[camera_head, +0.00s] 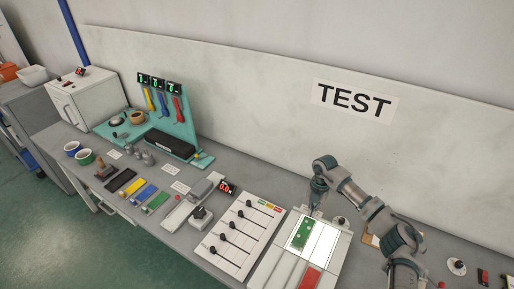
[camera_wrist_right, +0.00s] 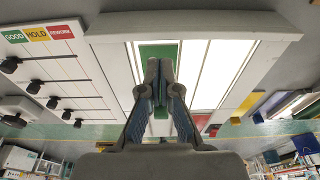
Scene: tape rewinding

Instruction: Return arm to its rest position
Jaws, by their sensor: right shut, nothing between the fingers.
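My right arm comes in from the lower right of the head view and bends over the work station. My right gripper (camera_head: 315,206) hangs at the far edge of a white lit panel (camera_head: 324,240), above a green board (camera_head: 302,233) on that panel. In the right wrist view the two fingers of the gripper (camera_wrist_right: 160,72) are together with nothing between them. Part of the green board (camera_wrist_right: 158,51) shows behind the fingertips. Whether the fingers touch anything below is hard to tell. My left gripper is not in view.
A white sheet with several black sliders (camera_head: 245,232) lies left of the panel. A red piece (camera_head: 310,278) lies at the panel's front. A teal tool stand (camera_head: 172,120) and a white cabinet box (camera_head: 88,97) stand farther left. The wall with a TEST sign (camera_head: 354,101) is behind.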

